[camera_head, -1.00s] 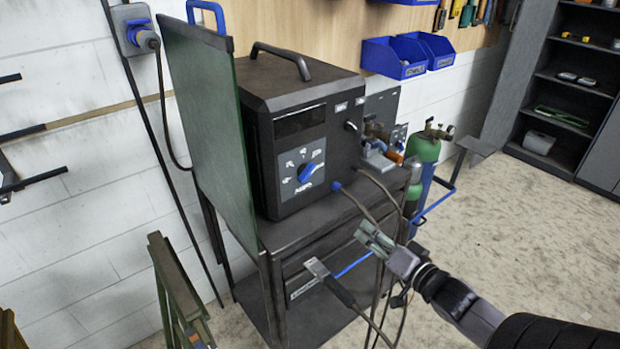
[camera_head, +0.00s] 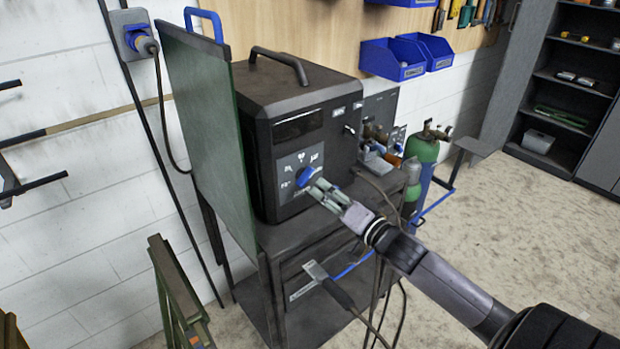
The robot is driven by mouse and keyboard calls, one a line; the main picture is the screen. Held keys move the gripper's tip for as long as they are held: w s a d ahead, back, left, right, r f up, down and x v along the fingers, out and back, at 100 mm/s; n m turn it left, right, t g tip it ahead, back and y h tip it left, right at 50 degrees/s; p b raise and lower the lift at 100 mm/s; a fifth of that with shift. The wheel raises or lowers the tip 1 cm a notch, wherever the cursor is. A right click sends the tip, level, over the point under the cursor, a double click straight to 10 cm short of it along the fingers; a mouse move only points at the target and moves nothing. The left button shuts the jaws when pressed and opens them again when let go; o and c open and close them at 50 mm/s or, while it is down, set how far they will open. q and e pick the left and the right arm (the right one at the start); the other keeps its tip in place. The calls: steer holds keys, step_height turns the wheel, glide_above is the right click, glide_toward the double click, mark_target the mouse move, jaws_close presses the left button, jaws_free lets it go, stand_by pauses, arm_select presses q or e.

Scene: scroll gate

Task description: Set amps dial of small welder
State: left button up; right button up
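The small welder (camera_head: 300,95) is a dark box with a top handle, standing on a dark cart. Its amps dial (camera_head: 304,175) is a blue knob on a grey front panel with white markings. My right gripper (camera_head: 312,184) reaches in from the lower right, with its fingertips at the knob. The fingers cover the knob's lower right part and some markings. I cannot tell whether they grip it or only touch it. My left gripper is not in view.
A green screen (camera_head: 198,125) stands close along the welder's left side. The cart (camera_head: 285,238) carries a clamp (camera_head: 325,278) on a cable at its front. Gas cylinders (camera_head: 422,160) stand behind to the right. Open floor (camera_head: 520,230) lies at the right.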

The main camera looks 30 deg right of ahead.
mark_target(308, 180)
steer(key=w, duration=0.4)
steer(key=w+p, duration=0.1)
steer(key=w, duration=0.1)
steer(key=shift+w+a, duration=0.3)
steer(key=shift+w, duration=0.05)
steer(key=shift+c, duration=0.5)
jaws_close()
